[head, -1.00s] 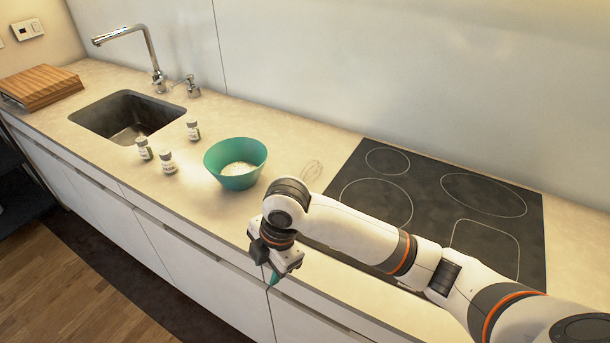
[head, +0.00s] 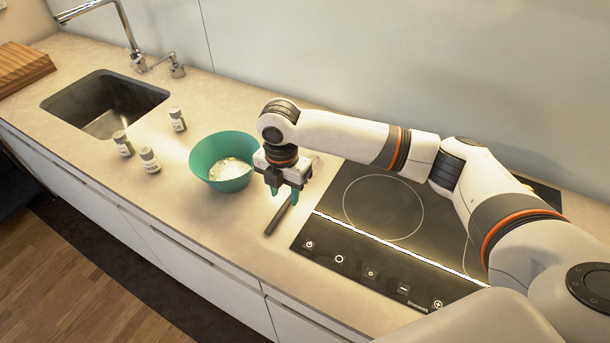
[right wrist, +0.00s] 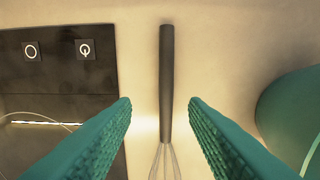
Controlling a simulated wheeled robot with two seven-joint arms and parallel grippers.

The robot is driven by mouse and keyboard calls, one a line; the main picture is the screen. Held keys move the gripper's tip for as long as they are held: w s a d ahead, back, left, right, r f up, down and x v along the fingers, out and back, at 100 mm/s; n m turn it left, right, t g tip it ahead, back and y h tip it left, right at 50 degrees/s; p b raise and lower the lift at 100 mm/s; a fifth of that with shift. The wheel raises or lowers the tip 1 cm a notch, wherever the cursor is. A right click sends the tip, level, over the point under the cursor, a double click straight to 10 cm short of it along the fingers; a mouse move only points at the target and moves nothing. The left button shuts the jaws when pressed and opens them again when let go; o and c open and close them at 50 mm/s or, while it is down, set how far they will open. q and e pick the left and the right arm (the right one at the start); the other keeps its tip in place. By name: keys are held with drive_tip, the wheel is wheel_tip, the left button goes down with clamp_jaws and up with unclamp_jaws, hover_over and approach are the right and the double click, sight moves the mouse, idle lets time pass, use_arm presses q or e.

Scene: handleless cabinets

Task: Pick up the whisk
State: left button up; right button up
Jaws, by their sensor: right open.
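The whisk (right wrist: 167,85) lies on the counter between the bowl and the cooktop. Its dark handle and the start of its wire loops show in the right wrist view. In the head view its handle (head: 278,217) shows below my right gripper, and the wires are mostly hidden behind it. My right gripper (head: 284,192) points down above the whisk, open and empty. In the right wrist view its green fingers (right wrist: 160,102) stand on either side of the handle, with gaps on both sides. My left gripper is not in view.
A teal bowl (head: 207,150) with white contents stands just left of my right gripper. The black cooktop (head: 318,236) lies to the right. Several small bottles (head: 150,160) stand left of the bowl, near the sink (head: 105,108). The counter's front edge is close by.

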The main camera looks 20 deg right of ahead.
sight(284, 206)
drive_tip(key=shift+w+a+f+p, duration=0.1)
drive_tip(key=shift+w+f+p, duration=0.15)
drive_tip(key=shift+f+p, duration=0.5)
wheel_tip(284, 206, down, 3)
drive_tip(key=shift+r, duration=0.15)
drive_tip(key=shift+f, duration=0.3)
drive_tip(key=shift+w+f, duration=0.1)
drive_tip(key=shift+f, duration=0.05)
clamp_jaws()
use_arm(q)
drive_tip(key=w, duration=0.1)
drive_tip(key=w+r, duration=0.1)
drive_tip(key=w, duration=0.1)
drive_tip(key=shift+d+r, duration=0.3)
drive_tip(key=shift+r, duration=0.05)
